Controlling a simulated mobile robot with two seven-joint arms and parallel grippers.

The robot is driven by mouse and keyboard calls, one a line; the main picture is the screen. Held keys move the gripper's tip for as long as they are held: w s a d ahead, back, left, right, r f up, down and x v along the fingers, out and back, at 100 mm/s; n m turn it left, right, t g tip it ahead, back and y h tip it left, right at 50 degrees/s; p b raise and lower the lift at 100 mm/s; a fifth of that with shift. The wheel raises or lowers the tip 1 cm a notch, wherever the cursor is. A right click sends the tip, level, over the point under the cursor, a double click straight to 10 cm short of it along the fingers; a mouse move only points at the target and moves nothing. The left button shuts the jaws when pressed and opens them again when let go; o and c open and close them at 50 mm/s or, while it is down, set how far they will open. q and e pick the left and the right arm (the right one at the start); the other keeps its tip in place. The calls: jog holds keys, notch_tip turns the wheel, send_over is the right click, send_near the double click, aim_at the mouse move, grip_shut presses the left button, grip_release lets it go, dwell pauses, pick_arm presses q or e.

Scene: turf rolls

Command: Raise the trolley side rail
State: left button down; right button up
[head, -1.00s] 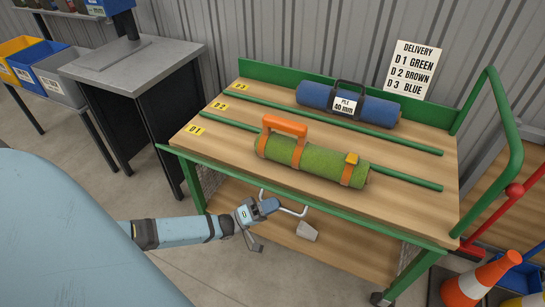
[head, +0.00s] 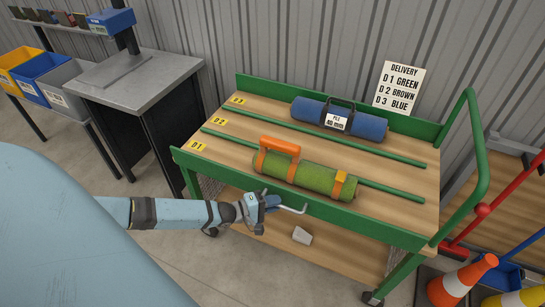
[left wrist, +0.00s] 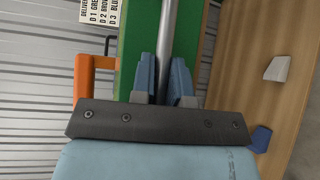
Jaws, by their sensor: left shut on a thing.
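The trolley (head: 245,103) has a wooden deck and a green side rail (head: 365,222) along its near long edge. The rail shows its green face and stands about at deck level or slightly above; its exact tilt is hard to tell. A grey bar handle (head: 294,210) sticks out from the rail. My left gripper (head: 271,203) is shut on this handle. In the left wrist view, the fingers (left wrist: 166,82) lie on either side of the grey bar (left wrist: 166,35), in front of the green rail (left wrist: 136,40). My right gripper is out of view.
A green roll (head: 315,178) with an orange handle and a blue roll (head: 365,124) lie on the deck. A grey-white block (head: 302,236) sits on the lower shelf. A steel-topped bench (head: 130,75) stands left; a cone (head: 465,280) stands right.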

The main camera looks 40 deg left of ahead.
pick_arm(q)
jog(key=shift+w, duration=0.1)
jog(key=shift+r, duration=0.1)
dwell(0.4)
jog(key=c, duration=1.1)
grip_release()
jog(key=shift+a, duration=0.1)
jog(key=v, duration=1.3)
jog(key=shift+s+a+r, duration=0.15)
jog(key=shift+s, duration=0.2)
